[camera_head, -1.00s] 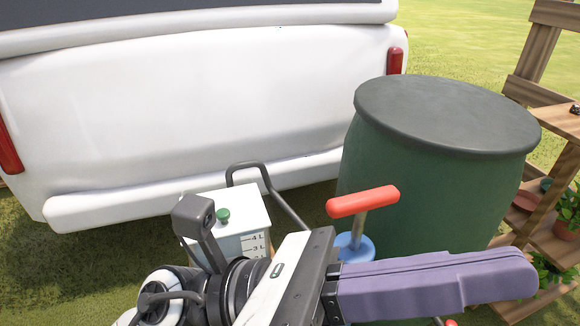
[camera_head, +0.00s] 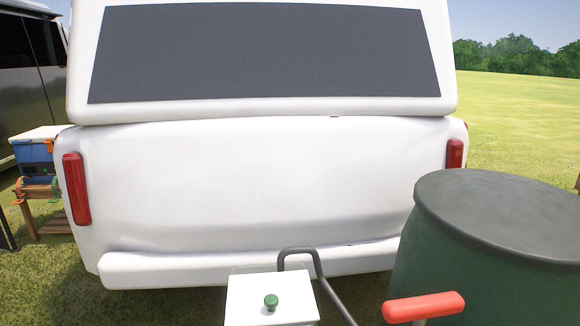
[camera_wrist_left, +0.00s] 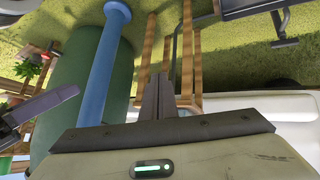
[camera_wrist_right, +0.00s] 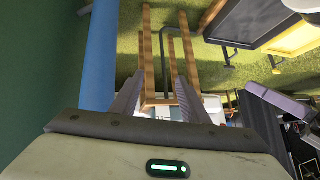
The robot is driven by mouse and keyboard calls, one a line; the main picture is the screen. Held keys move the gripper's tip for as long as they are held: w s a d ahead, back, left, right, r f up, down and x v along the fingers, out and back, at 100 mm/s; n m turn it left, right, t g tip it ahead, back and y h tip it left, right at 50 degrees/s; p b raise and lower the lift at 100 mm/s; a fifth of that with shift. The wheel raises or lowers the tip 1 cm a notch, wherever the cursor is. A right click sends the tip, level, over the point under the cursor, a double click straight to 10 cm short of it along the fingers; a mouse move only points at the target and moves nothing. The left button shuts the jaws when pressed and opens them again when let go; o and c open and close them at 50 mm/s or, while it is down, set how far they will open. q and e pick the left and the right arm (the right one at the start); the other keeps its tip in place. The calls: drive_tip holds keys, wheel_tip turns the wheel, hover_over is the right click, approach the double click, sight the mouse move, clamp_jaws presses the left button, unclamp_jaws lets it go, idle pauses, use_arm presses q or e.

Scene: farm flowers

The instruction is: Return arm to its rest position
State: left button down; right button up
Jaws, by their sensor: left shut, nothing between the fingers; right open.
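Neither arm shows in the head view. My left gripper (camera_wrist_left: 158,97) shows in the left wrist view with its dark fingers together and nothing between them. My right gripper (camera_wrist_right: 155,100) shows in the right wrist view with its two ribbed fingers apart and nothing held between them. A blue tube (camera_wrist_left: 104,65) runs beside the left gripper in the left wrist view, in front of a green barrel (camera_wrist_left: 75,70). A blue tube (camera_wrist_right: 99,55) also stands left of the right gripper in its wrist view. I cannot tell whether either gripper touches it.
A white vehicle (camera_head: 270,190) fills the middle of the head view. A green barrel (camera_head: 460,275) with a dark lid, a red handle (camera_head: 424,307) and a white box (camera_head: 250,300) with a green knob stand in front. Wooden slats (camera_wrist_right: 148,50) lie beyond the right fingers. Open grass extends right.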

use_arm(q)
drive_tip(key=s+a+r+y+p, duration=0.1)
drive_tip(key=a+r+p, duration=0.2)
drive_tip(key=r+p, duration=0.9)
drive_tip(key=p, duration=0.7)
drive_tip(key=shift+s+a+t, duration=0.15)
drive_tip(key=shift+s+t, duration=0.05)
drive_tip(key=shift+t, duration=0.1)
use_arm(e)
drive_tip(key=s+d+r+h, duration=0.1)
drive_tip(key=d+r, duration=0.2)
drive_tip(key=r, duration=0.8)
drive_tip(key=shift+s+d+r, duration=0.2)
drive_tip(key=shift+s+r, duration=0.15)
drive_tip(key=shift+r, duration=0.05)
